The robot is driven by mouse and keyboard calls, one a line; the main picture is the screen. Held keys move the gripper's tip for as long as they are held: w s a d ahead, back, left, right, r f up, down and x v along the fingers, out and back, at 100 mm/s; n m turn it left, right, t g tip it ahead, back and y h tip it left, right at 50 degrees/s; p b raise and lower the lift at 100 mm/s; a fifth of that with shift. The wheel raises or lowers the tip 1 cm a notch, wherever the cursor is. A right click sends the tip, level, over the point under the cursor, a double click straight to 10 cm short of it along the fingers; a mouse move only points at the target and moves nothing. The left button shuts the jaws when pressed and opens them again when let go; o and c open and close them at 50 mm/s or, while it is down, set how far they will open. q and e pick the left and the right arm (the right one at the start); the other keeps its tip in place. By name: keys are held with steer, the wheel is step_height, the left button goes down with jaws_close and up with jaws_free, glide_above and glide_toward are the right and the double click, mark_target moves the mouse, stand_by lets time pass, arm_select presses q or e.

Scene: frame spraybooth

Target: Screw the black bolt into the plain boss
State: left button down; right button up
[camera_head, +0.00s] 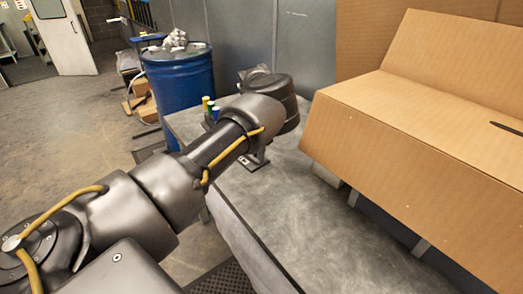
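My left arm reaches from the lower left over the grey table. Its wrist hides most of the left gripper (256,161); only a small dark part shows below the wrist, close to the tabletop. I cannot tell whether it is open or holds anything. I cannot make out the black bolt or the plain boss; the arm may hide them. My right gripper is not in view.
The grey table (300,215) has clear room at its front. Small coloured cylinders (206,102) stand behind my arm. A large cardboard structure (400,130) with a dark elongated mark (507,128) rises at right. A blue drum (180,80) stands beyond.

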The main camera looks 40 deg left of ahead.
arm_select(q)
steer(key=shift+s+m, duration=0.2)
steer(key=shift+m, duration=0.6)
steer(key=shift+a, duration=0.1)
steer(key=m+p, duration=0.1)
steer(key=m, duration=0.1)
steer(key=m+p, duration=0.1)
steer(key=m, duration=0.1)
steer(key=shift+s+a+r, duration=0.1)
steer(key=shift+s+a, duration=0.1)
steer(key=shift+s, duration=0.15)
steer(key=shift+m, duration=0.3)
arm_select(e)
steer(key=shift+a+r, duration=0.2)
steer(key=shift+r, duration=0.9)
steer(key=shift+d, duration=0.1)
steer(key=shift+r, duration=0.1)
